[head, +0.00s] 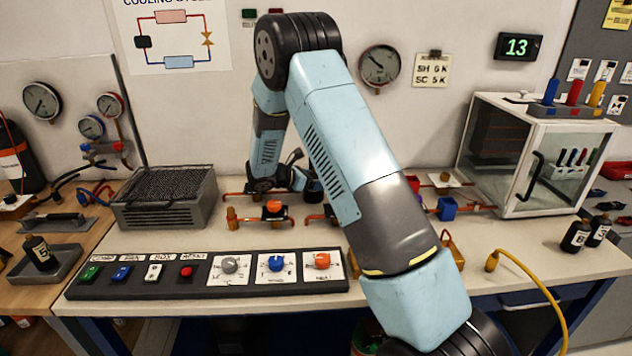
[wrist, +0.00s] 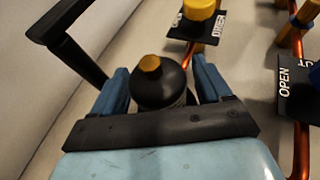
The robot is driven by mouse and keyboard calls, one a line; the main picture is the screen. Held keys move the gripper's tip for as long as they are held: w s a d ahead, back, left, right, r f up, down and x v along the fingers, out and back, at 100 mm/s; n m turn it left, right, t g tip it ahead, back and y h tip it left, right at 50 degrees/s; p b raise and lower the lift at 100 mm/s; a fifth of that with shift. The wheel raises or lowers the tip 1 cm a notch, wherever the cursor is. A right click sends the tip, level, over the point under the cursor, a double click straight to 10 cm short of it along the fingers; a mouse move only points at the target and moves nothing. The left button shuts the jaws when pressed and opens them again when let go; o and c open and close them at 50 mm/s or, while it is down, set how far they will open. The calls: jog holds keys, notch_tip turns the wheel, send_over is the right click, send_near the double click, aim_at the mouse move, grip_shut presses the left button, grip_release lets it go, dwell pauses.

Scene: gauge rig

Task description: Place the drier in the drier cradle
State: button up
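In the wrist view the drier (wrist: 158,85), a black rounded body with a brass-coloured tip, sits between the blue fingers of my gripper (wrist: 160,78). The fingers press against both its sides. Its lower part is hidden by the gripper. In the head view my gripper (head: 290,176) is low over the back middle of the bench, behind the pipework and partly covered by my arm. A black plate (wrist: 197,29) lettered apparently DRIER, with a yellow-topped fitting on it, lies beyond the fingers. I cannot clearly make out the drier cradle.
Copper pipes with an orange-red valve (head: 273,207) run along the bench. A plate marked OPEN (wrist: 287,85) is right of the gripper. A grey finned unit (head: 165,198) stands left, a control panel (head: 210,274) in front, a glass cabinet (head: 530,155) right.

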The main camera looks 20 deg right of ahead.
jog(key=v, duration=1.2)
jog(key=s+d+r+m+g+y, duration=0.1)
jog(key=s+d+r+m+y, duration=0.3)
jog(key=s+r, duration=0.45)
jog(key=s+d+r+m+g+y, duration=0.2)
jog(key=s+d+r+m, duration=0.4)
jog(key=s+r, duration=0.25)
jog(key=s+r+m+t+y, duration=0.1)
jog(key=s+m+y, duration=0.1)
jog(key=s, duration=0.5)
jog(key=s+r+m+t+y, duration=0.2)
jog(key=s+m, duration=0.3)
jog(key=s, duration=0.3)
jog(key=s+r+m+t+y, duration=0.2)
jog(key=s+m, duration=0.2)
jog(key=s, duration=0.3)
jog(key=shift+s+a+r+y, duration=0.1)
jog(key=shift+s+a+y, duration=0.15)
jog(key=shift+s+y, duration=0.15)
jog(key=shift+c, duration=0.4)
